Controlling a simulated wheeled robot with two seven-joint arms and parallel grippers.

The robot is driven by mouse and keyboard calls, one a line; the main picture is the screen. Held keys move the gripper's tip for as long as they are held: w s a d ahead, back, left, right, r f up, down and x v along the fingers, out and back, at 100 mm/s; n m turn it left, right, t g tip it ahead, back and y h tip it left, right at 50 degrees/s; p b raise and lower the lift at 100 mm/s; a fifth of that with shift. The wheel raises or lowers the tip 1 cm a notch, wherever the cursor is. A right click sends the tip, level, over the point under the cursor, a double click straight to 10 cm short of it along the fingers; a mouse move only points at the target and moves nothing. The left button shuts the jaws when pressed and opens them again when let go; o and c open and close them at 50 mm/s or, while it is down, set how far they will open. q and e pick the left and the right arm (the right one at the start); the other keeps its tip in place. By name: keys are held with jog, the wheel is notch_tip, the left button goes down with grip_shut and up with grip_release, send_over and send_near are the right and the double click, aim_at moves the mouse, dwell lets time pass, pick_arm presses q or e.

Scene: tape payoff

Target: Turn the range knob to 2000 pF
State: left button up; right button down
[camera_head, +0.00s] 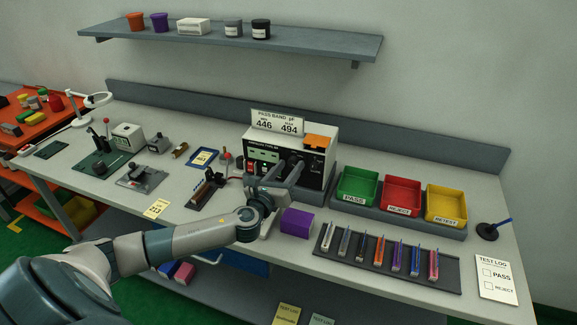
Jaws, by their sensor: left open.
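The meter (264,143) is a white box with a black front panel, standing near the back of the bench. A pass band card (277,122) reading 446 and 494 stands on top of it, beside an orange block. My left arm comes in from the left, and my left gripper (288,172) is open at the meter's front panel. Its fingers cover the middle of the panel, where a dark round knob (294,157) shows partly between them. I cannot tell whether the fingers touch the knob, or what its pointer reads. My right gripper is not in view.
Green PASS (357,200), red REJECT (402,210) and yellow RETEST (446,220) bins stand right of the meter. A dark rack (436,276) of several parts lies in front. A purple block (297,222) is close to my left wrist. A test fixture (205,189) stands left.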

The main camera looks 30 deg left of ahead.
pick_arm(q)
jog(key=shift+w, duration=0.1)
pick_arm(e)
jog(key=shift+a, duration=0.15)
pick_arm(q)
jog(key=c, duration=1.1)
jog(key=shift+o, duration=0.2)
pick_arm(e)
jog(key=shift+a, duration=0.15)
